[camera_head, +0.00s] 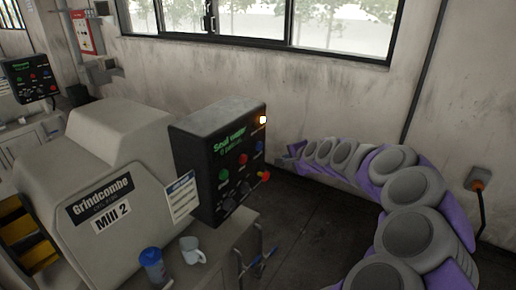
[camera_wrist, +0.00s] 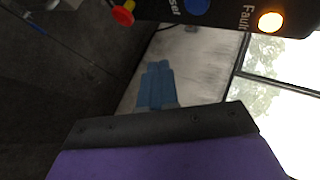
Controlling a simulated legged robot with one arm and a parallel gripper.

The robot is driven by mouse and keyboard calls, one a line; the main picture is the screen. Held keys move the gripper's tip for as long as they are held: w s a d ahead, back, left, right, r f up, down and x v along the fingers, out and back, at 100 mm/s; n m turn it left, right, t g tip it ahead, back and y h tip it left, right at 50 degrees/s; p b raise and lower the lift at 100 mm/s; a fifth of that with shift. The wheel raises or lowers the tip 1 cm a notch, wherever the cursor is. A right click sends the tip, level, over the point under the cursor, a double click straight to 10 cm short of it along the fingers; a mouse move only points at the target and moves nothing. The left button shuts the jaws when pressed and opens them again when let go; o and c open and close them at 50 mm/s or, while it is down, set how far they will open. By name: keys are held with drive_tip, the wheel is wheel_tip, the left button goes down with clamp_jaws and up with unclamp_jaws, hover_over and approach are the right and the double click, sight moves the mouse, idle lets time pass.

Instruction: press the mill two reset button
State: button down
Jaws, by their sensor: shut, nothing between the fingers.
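The Mill 2 control box (camera_head: 218,160) is black, with coloured buttons on its front face. Its blue button (camera_head: 259,146) sits at the upper right; in the wrist view the blue button (camera_wrist: 197,5) is cut by the top edge, beside a partly cut label ending in "set". An amber fault lamp (camera_head: 262,120) is lit above it, and the fault lamp also shows in the wrist view (camera_wrist: 270,21). My gripper (camera_head: 284,161) is to the right of the box, apart from it. In the wrist view its blue fingers (camera_wrist: 157,82) are together and empty, below the buttons.
A red mushroom knob (camera_head: 264,176) sticks out low on the box. The beige Mill 2 housing (camera_head: 100,190) stands left. A blue cup (camera_head: 152,264) and a white mug (camera_head: 192,251) stand before the box. Another control box (camera_head: 32,78) is far left. Dark floor lies right.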

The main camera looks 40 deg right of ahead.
sight(260, 146)
drive_tip(key=w+a+p, duration=0.2)
drive_tip(key=w+p, duration=0.1)
drive_tip(key=w, duration=0.5)
drive_tip(key=shift+f, duration=0.15)
idle(1.6)
drive_tip(key=shift+d, duration=0.15)
drive_tip(key=shift+w+a+p, duration=0.35)
drive_tip(key=shift+a+p, duration=0.05)
drive_tip(key=shift+p, duration=0.15)
